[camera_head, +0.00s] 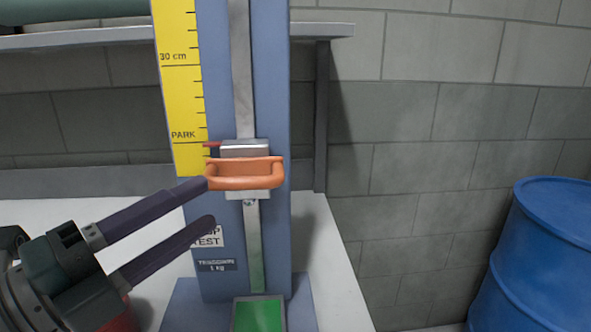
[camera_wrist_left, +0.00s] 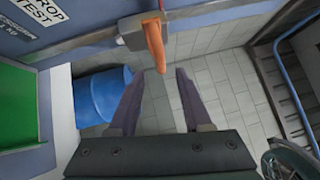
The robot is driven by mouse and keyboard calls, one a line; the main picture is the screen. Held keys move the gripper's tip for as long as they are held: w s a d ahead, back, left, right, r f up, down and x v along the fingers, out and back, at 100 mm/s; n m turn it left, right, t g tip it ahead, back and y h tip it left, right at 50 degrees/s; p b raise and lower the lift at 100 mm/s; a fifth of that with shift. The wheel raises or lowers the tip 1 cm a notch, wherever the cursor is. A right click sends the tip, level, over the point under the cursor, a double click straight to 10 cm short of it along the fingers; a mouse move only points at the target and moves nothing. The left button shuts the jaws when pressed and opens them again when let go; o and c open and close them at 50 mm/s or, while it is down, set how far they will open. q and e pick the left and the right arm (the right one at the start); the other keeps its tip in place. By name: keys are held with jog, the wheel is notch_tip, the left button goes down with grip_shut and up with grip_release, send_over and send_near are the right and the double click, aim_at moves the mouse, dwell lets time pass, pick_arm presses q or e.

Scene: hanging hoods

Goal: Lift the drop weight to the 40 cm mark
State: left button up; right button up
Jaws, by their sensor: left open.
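The drop weight (camera_head: 240,193) is a grey block with an orange handle (camera_head: 245,182), on a metal rail of a blue column. The 30 cm mark shows higher up; the scale's top is cut off. My left gripper (camera_head: 208,203) is open and empty, its dark fingers just left of the handle and slightly low, the upper tip close to it. In the left wrist view, the handle (camera_wrist_left: 155,45) lies ahead, between the lines of the open fingers (camera_wrist_left: 160,75). Contact cannot be told.
A green pad (camera_head: 259,315) lies at the column's foot on a white bench (camera_head: 325,265). A grey shelf (camera_head: 90,37) runs behind the column. A blue drum (camera_head: 545,255) stands at right by the block wall. The space right of the column is clear.

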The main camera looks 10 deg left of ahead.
aim_at(233, 188)
pick_arm(q)
jog(key=p+x, duration=0.1)
jog(key=x, duration=0.6)
jog(key=shift+w+r, duration=0.1)
grip_shut()
dwell(1.2)
